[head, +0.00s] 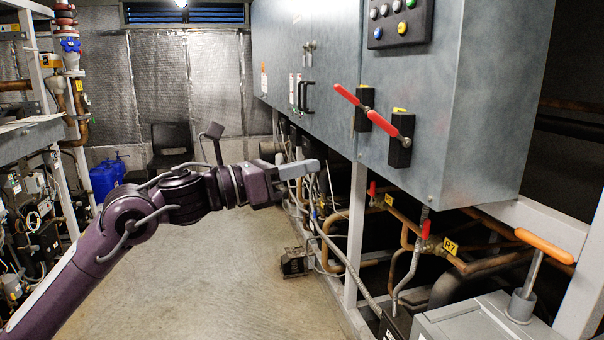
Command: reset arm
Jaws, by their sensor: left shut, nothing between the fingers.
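My left arm comes in from the lower left and reaches toward the middle of the head view. Its left gripper (299,169) is shut and empty, its grey fingers pointing right. It is below the grey cabinet (310,60) and in front of the piping; whether it touches anything there I cannot tell. Two red-handled levers on black blocks, an upper one (347,95) and a lower one (382,124), are on the cabinet's side, above and to the right of the gripper. My right gripper is not in view.
A button panel (401,20) is on the cabinet. Copper pipes with red valve handles (426,229) run below it. An orange-handled lever (544,246) stands on a grey box at the lower right. Blue containers (104,180) stand at the back left. The middle floor (225,285) is clear.

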